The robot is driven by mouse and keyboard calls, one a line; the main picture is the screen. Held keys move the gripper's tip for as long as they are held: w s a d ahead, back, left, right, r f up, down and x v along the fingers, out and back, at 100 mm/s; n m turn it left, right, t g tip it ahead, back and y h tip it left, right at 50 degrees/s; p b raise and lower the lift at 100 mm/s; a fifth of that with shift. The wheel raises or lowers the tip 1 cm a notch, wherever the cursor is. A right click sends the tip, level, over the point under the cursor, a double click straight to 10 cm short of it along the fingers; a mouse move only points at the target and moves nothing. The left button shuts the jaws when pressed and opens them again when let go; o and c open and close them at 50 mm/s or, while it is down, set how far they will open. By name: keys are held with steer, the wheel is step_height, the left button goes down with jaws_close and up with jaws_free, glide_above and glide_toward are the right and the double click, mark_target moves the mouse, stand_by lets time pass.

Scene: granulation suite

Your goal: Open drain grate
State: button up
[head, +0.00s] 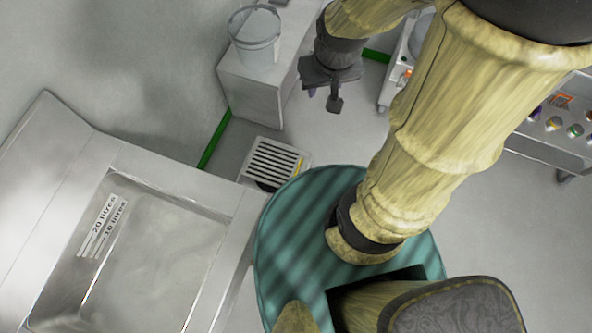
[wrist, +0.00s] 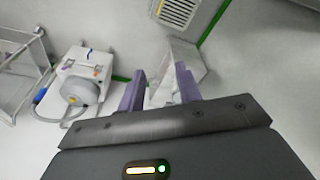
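The drain grate (head: 272,162) is a pale slatted square with a yellow mark at its right edge. It lies at floor level in the head view, just beyond my round green base. It looks closed, though its near side is dark and partly cut off by my base. In the wrist view a slatted grate (wrist: 178,10) with a yellowish edge shows at the top, partly cut off. My gripper (head: 335,103) hangs above and beyond the grate in the head view, apart from it. In the wrist view my gripper's (wrist: 160,90) two purple fingers stand apart with nothing held.
A steel basin (head: 150,270) with litre markings stands at the left. A clear bucket (head: 255,38) sits on a grey cabinet (head: 250,95) behind the grate. A white machine with a hose (wrist: 80,85) shows left in the wrist view.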

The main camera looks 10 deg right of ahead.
steer(key=m+g+y+b, duration=0.15)
steer(key=m+b, duration=0.55)
steer(key=b, duration=4.8)
glide_above(296, 173)
steer(key=s+d, duration=0.2)
steer(key=d, duration=0.1)
step_height(296, 173, down, 74)
steer(key=shift+d, duration=0.2)
steer(key=a+f+b, duration=0.1)
steer(key=f+b, duration=0.2)
steer(key=f, duration=0.2)
steer(key=w+a+f+b, duration=0.1)
steer(key=f+b, duration=0.2)
steer(key=f, duration=0.3)
steer(key=w+f+b, duration=0.1)
steer(key=f+b, duration=0.2)
steer(key=f, duration=0.3)
steer(key=shift+a, duration=0.4)
jaws_close()
